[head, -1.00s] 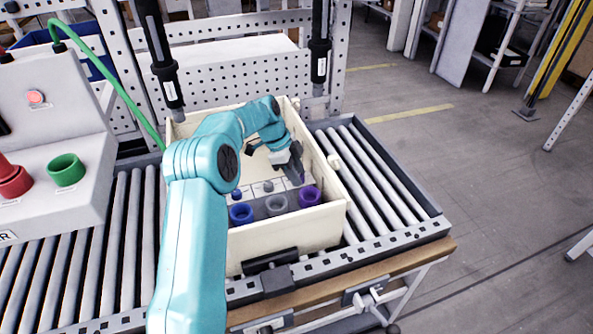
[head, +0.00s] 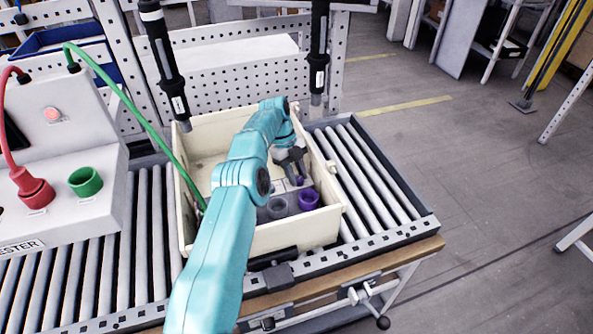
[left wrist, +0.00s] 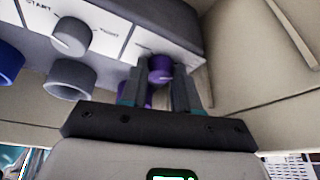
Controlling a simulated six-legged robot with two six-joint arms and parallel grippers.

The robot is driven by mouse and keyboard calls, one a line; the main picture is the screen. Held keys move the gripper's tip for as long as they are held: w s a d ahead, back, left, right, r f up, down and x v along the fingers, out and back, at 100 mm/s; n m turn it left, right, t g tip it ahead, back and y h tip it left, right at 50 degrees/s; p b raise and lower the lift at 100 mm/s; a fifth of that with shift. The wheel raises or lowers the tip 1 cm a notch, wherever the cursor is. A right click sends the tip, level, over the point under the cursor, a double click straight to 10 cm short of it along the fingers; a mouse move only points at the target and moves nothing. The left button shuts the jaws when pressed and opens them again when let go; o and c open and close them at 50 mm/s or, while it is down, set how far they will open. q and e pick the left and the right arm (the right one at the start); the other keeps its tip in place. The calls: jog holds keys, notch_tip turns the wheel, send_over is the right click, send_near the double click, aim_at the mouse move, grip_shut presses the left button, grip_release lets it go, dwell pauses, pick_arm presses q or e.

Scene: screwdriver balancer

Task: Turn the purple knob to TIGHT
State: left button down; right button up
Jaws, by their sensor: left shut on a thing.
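The purple knob (left wrist: 161,68) is on the sloped panel inside the cream bin, and my left gripper (left wrist: 160,82) is shut on it, one finger on each side. In the head view the knob (head: 299,181) shows small at the fingertips of my left gripper (head: 297,176). A white mark shows on the knob's face, but its label is mostly hidden by the fingers. A purple socket (head: 309,198) sits below the knob. The grey knob (left wrist: 72,36) stands to the left, with START on its left and a blurred word on its right. My right gripper is not in view.
The cream bin (head: 262,237) stands on a roller conveyor (head: 368,170) and its walls surround the panel. Two black screwdrivers (head: 165,65) (head: 318,50) hang above its back. The tester (head: 60,205) with a green cable stands at the left.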

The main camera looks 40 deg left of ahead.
pick_arm(q)
jog(key=shift+a+r, duration=0.2)
jog(key=shift+a, duration=0.05)
dwell(0.4)
jog(key=c, duration=1.1)
grip_release()
jog(key=shift+f, duration=0.1)
jog(key=shift+d, duration=0.15)
